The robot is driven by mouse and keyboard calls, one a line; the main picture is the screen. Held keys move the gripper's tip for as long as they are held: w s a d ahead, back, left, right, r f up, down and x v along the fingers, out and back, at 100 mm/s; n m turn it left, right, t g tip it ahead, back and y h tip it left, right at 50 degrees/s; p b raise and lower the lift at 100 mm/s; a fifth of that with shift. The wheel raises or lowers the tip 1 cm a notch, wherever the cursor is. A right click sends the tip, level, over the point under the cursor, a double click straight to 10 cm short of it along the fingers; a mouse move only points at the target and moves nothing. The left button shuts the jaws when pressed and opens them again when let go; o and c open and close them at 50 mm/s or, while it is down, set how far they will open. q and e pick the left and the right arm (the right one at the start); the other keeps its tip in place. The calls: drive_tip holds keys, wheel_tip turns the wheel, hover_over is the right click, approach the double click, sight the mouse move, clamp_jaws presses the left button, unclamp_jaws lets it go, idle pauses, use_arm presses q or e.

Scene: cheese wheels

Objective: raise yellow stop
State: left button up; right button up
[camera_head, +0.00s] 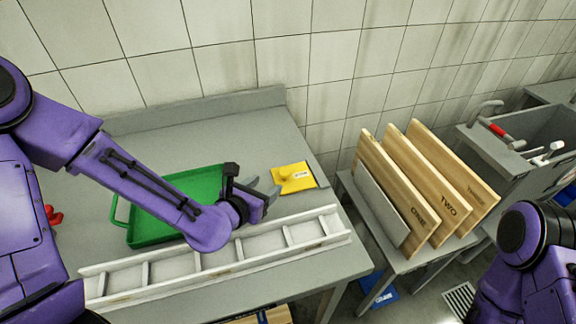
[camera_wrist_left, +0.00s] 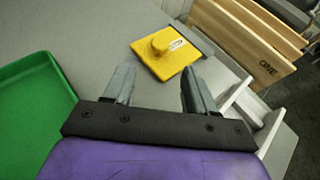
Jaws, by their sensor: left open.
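The yellow stop (camera_head: 294,178) is a flat square plate with a round knob on top and a small white label. It lies at the right end of the grey table, behind the white slatted rack. In the left wrist view the yellow stop (camera_wrist_left: 167,53) lies just beyond my fingertips, with clear table between. My left gripper (camera_head: 264,190) is to the left of the stop, open and empty; its two grey fingers (camera_wrist_left: 155,85) are spread apart. My right arm shows at the lower right edge of the head view, but its gripper is out of view.
A green tray (camera_head: 131,236) sits on the table under my left arm. The white slatted rack (camera_head: 335,240) runs along the front edge. Wooden boards (camera_head: 418,203), marked ONE and TWO, stand on a side table at right. A tiled wall (camera_head: 230,67) is behind.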

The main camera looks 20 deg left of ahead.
sight(284, 171)
use_arm(q)
drive_tip(key=shift+w+f+b, duration=0.2)
drive_tip(key=shift+f+b, duration=0.05)
drive_tip(key=shift+b, duration=0.1)
drive_tip(key=shift+w+d+f+b, duration=0.15)
drive_tip(key=shift+w+f+b, duration=0.15)
drive_tip(key=shift+b, duration=0.35)
drive_tip(key=x, duration=0.2)
drive_tip(key=p+x, duration=0.1)
drive_tip(key=x, duration=0.4)
drive_tip(key=shift+w+r+p, duration=0.3)
drive_tip(key=shift+w+d+f, duration=0.15)
drive_tip(key=shift+w, duration=0.2)
use_arm(e)
drive_tip(key=shift+s+f, duration=0.2)
drive_tip(key=shift+s, duration=0.15)
use_arm(q)
clamp_jaws()
use_arm(e)
drive_tip(key=shift+w, duration=0.1)
